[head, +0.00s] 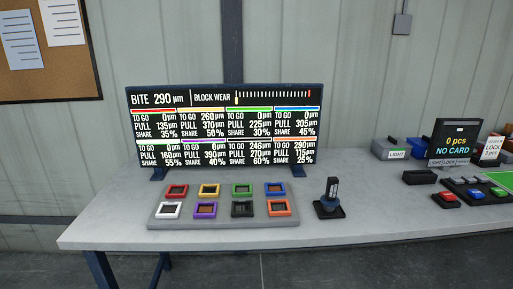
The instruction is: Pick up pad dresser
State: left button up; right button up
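A small upright dark tool with a blue collar, which looks like the pad dresser (331,193), stands on a black base on the grey table (385,205). It is just right of a grey tray (225,221) that holds several coloured square frames in two rows. No label on the tool can be read. Neither of my grippers is in view.
A wide black display (223,128) stands behind the tray. The table's front edge is clear.

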aim_at(329, 200)
jog(key=i+j+z, duration=0.15)
jog(key=i+z, duration=0.2)
jog(key=i, duration=0.15)
jog(key=i+j+z, duration=0.3)
jog(key=i, duration=0.15)
